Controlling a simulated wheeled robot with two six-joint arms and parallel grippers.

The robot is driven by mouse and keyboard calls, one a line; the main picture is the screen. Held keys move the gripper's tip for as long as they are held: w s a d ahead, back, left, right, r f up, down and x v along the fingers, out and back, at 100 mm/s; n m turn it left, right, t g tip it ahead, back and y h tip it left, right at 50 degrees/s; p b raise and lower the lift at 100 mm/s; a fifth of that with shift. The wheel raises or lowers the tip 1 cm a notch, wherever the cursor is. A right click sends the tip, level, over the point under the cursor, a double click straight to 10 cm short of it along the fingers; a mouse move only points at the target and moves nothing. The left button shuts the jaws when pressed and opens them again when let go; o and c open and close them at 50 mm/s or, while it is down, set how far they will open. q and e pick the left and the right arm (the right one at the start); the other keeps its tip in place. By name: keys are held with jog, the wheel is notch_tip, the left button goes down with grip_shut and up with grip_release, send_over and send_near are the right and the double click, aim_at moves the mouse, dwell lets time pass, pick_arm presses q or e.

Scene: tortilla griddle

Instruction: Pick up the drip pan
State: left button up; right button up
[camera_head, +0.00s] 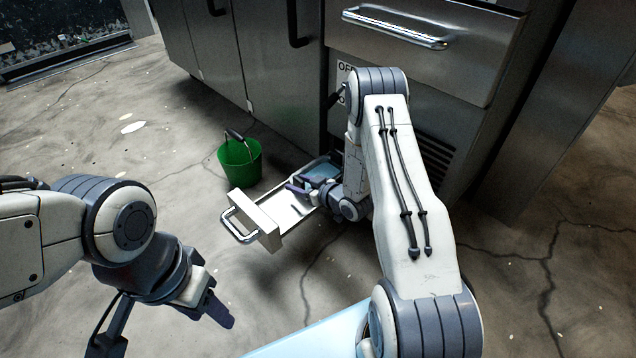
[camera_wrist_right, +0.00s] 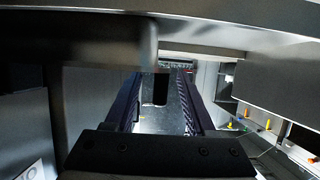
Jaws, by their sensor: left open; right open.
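The drip pan (camera_head: 289,216) is a shallow pale metal tray with a bar handle (camera_head: 238,228) on its front panel. It sticks out low from the foot of the steel cabinet. My right gripper (camera_head: 308,184) is open over the back part of the pan, close to the cabinet; whether it touches the pan cannot be told. In the right wrist view its two dark fingers (camera_wrist_right: 160,100) stand apart, with a grey metal surface showing between them. My left gripper (camera_head: 165,322) is open and empty over the floor at lower left, apart from the pan.
A green bucket (camera_head: 239,164) with a dark handle stands on the floor just behind and left of the pan. The steel cabinet (camera_head: 470,95) with a closed drawer (camera_head: 425,40) rises above the pan. The cracked concrete floor (camera_head: 130,165) at left is open.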

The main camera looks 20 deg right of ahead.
grip_shut()
dwell(1.4)
